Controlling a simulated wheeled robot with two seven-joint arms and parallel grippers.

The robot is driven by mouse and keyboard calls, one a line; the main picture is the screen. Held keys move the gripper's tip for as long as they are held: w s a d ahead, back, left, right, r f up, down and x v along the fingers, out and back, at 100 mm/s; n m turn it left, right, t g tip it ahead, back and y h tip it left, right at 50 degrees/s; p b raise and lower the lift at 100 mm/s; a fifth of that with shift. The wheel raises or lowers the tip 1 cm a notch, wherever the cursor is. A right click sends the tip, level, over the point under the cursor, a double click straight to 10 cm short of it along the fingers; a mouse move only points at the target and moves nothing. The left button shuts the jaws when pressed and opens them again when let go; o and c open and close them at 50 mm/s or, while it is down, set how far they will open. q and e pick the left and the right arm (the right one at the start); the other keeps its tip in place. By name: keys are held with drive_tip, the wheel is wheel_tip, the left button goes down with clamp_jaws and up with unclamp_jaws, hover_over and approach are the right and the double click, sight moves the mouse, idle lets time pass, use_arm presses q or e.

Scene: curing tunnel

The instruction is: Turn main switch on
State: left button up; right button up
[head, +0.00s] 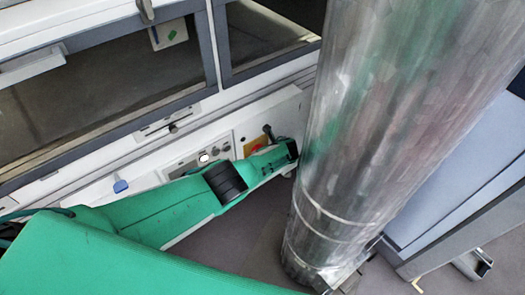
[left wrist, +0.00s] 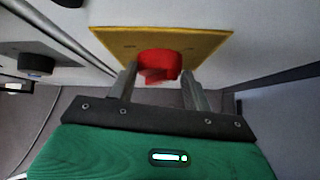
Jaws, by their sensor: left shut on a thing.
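The main switch is a red rotary knob (left wrist: 159,64) on a yellow plate (left wrist: 208,43), at the top middle of the left wrist view. In the head view the yellow-orange plate (head: 256,145) shows on the white machine front, partly covered by my left arm. My left gripper (left wrist: 157,76) has one finger on each side of the red knob and is shut on it. In the head view my left gripper (head: 270,140) is at the plate, and its grip on the knob is hidden there. My right gripper is not in view.
A control panel with a lit white button (head: 203,158) sits left of the plate. A blue knob (head: 120,185) is farther left. A large metal cylinder (head: 370,120) stands close to the right of my gripper. Framed windows (head: 110,80) lie above.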

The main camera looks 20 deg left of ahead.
use_arm(q)
drive_tip(key=shift+s+a+f, duration=0.55)
drive_tip(key=shift+a, duration=0.05)
drive_tip(key=o, duration=1)
drive_tip(key=shift+a+r, duration=0.1)
drive_tip(key=shift+r, duration=0.05)
drive_tip(key=shift+w+d+r, duration=0.25)
drive_tip(key=shift+d+r, duration=0.05)
drive_tip(key=shift+d, duration=0.05)
wheel_tip(320, 180, up, 6)
drive_tip(key=p, duration=0.4)
drive_tip(key=shift+r, duration=0.25)
drive_tip(key=shift+s+a+r+p, duration=0.1)
drive_tip(key=shift+r+p, duration=0.4)
drive_tip(key=shift+r, duration=2.9)
drive_tip(key=shift+s+r+p, duration=0.1)
drive_tip(key=shift+r+p, duration=0.4)
drive_tip(key=shift+r, duration=2.9)
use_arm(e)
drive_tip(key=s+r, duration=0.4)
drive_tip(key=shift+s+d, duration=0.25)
